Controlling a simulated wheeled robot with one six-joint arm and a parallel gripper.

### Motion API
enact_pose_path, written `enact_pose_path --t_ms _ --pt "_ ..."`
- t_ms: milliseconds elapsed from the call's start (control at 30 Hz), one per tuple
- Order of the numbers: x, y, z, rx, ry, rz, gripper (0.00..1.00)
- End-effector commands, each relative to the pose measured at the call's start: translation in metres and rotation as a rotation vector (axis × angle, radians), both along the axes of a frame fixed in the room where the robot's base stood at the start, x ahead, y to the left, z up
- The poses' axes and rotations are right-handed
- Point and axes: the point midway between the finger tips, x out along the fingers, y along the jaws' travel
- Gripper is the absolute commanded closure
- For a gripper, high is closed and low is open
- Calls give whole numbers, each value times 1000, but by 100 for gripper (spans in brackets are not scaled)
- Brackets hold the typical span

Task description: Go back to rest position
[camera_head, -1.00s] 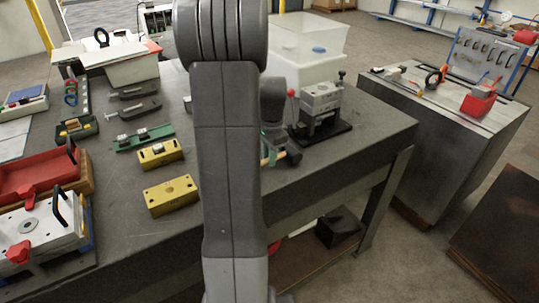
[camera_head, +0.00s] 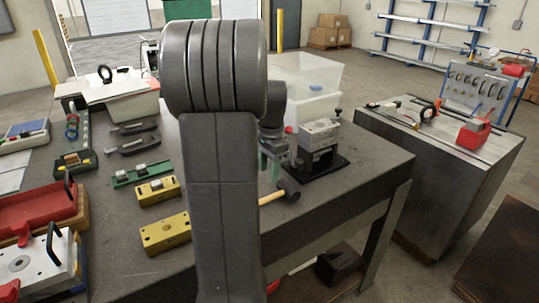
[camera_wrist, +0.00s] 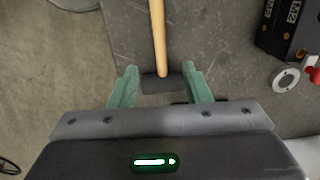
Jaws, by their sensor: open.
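My gripper (camera_wrist: 159,70) is open, its two green fingers spread apart with nothing held between them. In the head view my gripper (camera_head: 274,155) shows partly behind my arm, above the table. A hammer with a pale wooden handle and dark head (camera_wrist: 162,83) lies on the table (camera_head: 345,193). In the wrist view its head appears between the fingers, below them.
A small press on a black base (camera_head: 319,141) stands right of my gripper. Yellow blocks (camera_head: 165,234), green parts and clamps lie left of my arm. White bins (camera_head: 303,75) stand behind. A separate workbench (camera_head: 440,135) is at right, with a floor gap between.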

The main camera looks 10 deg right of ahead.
Motion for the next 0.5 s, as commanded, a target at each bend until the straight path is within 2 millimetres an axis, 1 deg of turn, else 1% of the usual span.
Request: enact_pose_path --t_ms 33,100,200,333,500 --pt "1 -1 12 0 -4 0 56" --pt "1 -1 24 0 -4 0 56" --pt "1 -2 37 0 -2 0 56" --pt "0 -2 46 -1 -1 0 56" --pt "0 -2 49 0 0 0 56"
